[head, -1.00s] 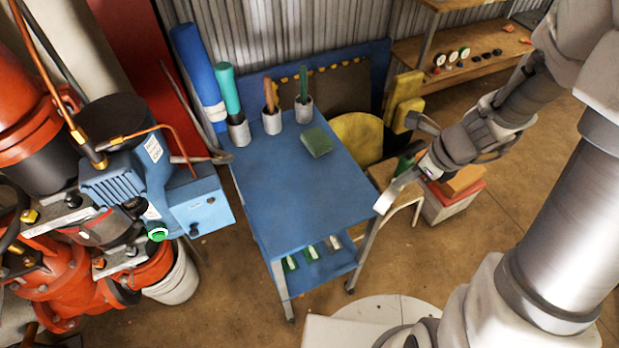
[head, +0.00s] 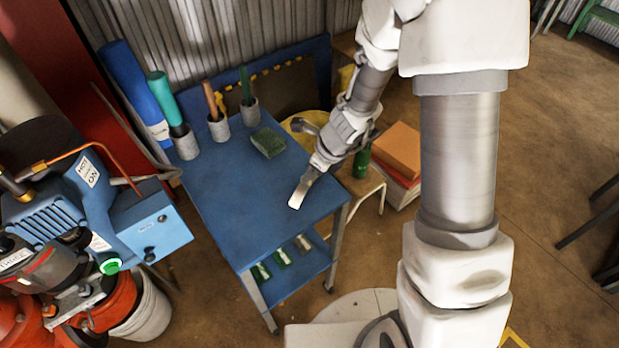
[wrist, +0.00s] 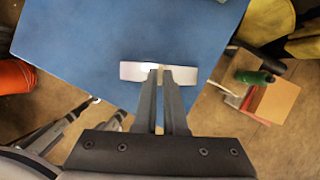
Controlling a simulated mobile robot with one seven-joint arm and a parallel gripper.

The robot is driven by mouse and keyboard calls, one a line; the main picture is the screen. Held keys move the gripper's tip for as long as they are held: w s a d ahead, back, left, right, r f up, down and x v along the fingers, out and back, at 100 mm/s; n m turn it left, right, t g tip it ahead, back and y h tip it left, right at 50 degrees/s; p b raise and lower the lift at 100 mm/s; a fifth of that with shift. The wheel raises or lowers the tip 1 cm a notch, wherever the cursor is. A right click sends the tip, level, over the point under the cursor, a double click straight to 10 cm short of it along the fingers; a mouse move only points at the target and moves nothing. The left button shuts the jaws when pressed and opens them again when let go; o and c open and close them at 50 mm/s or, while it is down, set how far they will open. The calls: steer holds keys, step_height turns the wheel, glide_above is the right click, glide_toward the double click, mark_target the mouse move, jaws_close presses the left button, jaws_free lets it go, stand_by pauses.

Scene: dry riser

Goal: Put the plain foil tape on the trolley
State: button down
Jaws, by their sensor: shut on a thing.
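The trolley (head: 222,208) is blue, with a flat top and a lower shelf. My gripper (head: 311,174) is over the near right part of its top. It is shut on a pale, unmarked flat piece (head: 299,194), which I take to be the plain foil tape. In the wrist view the fingers (wrist: 161,76) pinch the middle of the tape (wrist: 132,71), which lies crosswise over the blue top (wrist: 90,35) close to an edge. I cannot tell whether the tape touches the top.
Three grey cups (head: 187,146) with handled tools stand along the trolley's back edge, beside a green pad (head: 268,142). Small green-marked items (head: 283,257) lie on the lower shelf. A stool (head: 370,186) with a green bottle (head: 362,160) is to the right. The trolley top's middle is clear.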

steer(key=shift+f, duration=0.15)
steer(key=c, duration=1)
jaws_free()
steer(key=s+d+r+n+p, duration=0.2)
steer(key=s+r+n, duration=0.15)
steer(key=r, duration=0.55)
steer(key=s+d+r+n+t+p, duration=0.1)
steer(key=s+r+n+p, duration=0.1)
steer(key=r+n, duration=0.45)
steer(key=s+d+r+n+p, duration=0.1)
steer(key=s+d+r+n, duration=0.15)
steer(key=r, duration=0.75)
steer(key=s+d+r+n+t+h, duration=0.1)
steer(key=s+d+r+n, duration=0.2)
steer(key=s+n, duration=0.2)
steer(key=s+d+r+n+t+h, duration=0.1)
steer(key=s+d+r+n+h, duration=0.1)
steer(key=s+r+n, duration=0.2)
steer(key=s+n, duration=0.1)
steer(key=n, duration=0.2)
steer(key=shift+s+d+r+h, duration=0.25)
steer(key=shift+d+r+h, duration=0.05)
steer(key=shift+d, duration=0.1)
